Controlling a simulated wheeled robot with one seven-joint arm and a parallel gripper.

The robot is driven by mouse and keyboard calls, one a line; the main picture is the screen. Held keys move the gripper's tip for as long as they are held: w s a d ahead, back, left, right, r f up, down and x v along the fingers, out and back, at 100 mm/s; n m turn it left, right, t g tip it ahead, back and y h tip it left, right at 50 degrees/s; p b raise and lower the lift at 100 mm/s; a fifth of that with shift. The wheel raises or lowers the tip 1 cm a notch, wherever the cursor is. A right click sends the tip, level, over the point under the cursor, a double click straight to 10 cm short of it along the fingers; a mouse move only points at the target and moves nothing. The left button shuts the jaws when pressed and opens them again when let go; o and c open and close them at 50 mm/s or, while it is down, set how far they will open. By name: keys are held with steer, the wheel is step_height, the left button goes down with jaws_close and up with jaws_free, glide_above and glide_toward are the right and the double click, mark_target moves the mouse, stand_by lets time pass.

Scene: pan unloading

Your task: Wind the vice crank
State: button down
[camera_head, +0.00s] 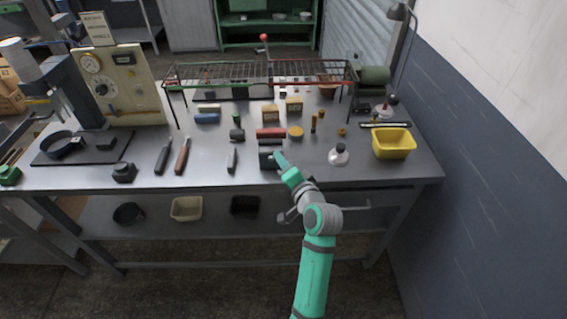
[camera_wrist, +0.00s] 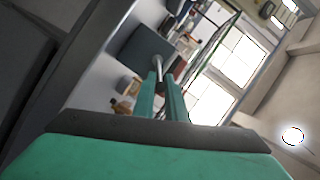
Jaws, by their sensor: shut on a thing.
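A dark block (camera_head: 266,160), which I take to be the vice, sits at the front edge of the grey workbench (camera_head: 210,160). My gripper (camera_head: 279,157) reaches up to its right side. In the wrist view the dark block (camera_wrist: 143,48) shows ahead, with a thin metal rod (camera_wrist: 158,66), which looks like the crank, coming from it towards me. The two green fingers of my gripper (camera_wrist: 161,82) are closed around the near end of the rod. The arm and fingers hide the crank in the head view.
A red block (camera_head: 270,133) lies just behind the vice. A white flask-like thing (camera_head: 339,155) and a yellow tub (camera_head: 394,143) stand to the right. Files (camera_head: 182,155) lie to the left. A wire rack (camera_head: 260,72) spans the back.

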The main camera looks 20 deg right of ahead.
steer(key=n, duration=0.1)
steer(key=a+r+n+g+h, duration=0.1)
steer(key=a+n+h, duration=0.1)
steer(key=n, duration=0.1)
steer(key=shift+w+r+g, duration=0.2)
steer(key=shift+w+g, duration=0.05)
steer(key=shift+g, duration=0.05)
steer(key=shift+w+a+n+g+h, duration=0.1)
steer(key=shift+a+n+g+h, duration=0.25)
steer(key=shift+n, duration=0.4)
steer(key=shift+w+a+n+g+h, duration=0.2)
steer(key=shift+n+h, duration=0.25)
steer(key=shift+n, duration=0.3)
steer(key=shift+s+a, duration=0.1)
steer(key=c, duration=1.8)
jaws_free()
steer(key=shift+r, duration=0.1)
steer(key=v, duration=1)
steer(key=shift+s, duration=0.4)
